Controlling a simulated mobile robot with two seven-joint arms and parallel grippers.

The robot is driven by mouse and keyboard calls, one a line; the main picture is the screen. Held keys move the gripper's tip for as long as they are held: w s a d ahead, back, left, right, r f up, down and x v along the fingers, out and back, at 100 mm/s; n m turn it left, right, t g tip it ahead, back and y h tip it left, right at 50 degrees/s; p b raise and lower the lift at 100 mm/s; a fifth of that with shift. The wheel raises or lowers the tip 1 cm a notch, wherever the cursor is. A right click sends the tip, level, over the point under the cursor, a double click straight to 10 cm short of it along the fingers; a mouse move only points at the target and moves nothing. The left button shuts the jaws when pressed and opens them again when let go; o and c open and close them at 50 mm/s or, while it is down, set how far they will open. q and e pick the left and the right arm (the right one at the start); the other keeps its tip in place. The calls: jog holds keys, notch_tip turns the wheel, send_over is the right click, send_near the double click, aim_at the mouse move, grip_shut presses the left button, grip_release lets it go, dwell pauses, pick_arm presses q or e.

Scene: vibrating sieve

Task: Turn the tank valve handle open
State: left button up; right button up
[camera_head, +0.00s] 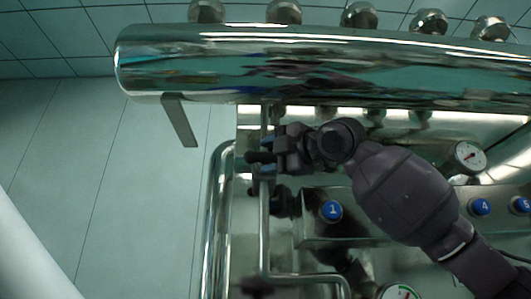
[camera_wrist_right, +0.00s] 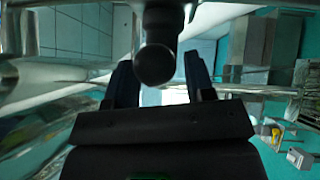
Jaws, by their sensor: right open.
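A dark round-ended handle (camera_wrist_right: 155,62), which looks like the tank valve handle, shows in the right wrist view. It comes in from the top and appears between the two fingers of my right gripper (camera_wrist_right: 160,72). The fingers stand apart, with gaps on both sides of the handle. I cannot tell how deep it sits between them. In the head view my right gripper (camera_head: 264,156) is open beside the vertical pipe (camera_head: 264,215), below the large chrome tank (camera_head: 320,62). There the dark handle blends with the dark fingers. My left gripper is not in view.
A grey flat strip (camera_head: 179,120) hangs from the tank's left end. Tiled floor is free at the left.

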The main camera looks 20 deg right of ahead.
jog(key=shift+x, duration=0.8)
jog(key=c, duration=0.9)
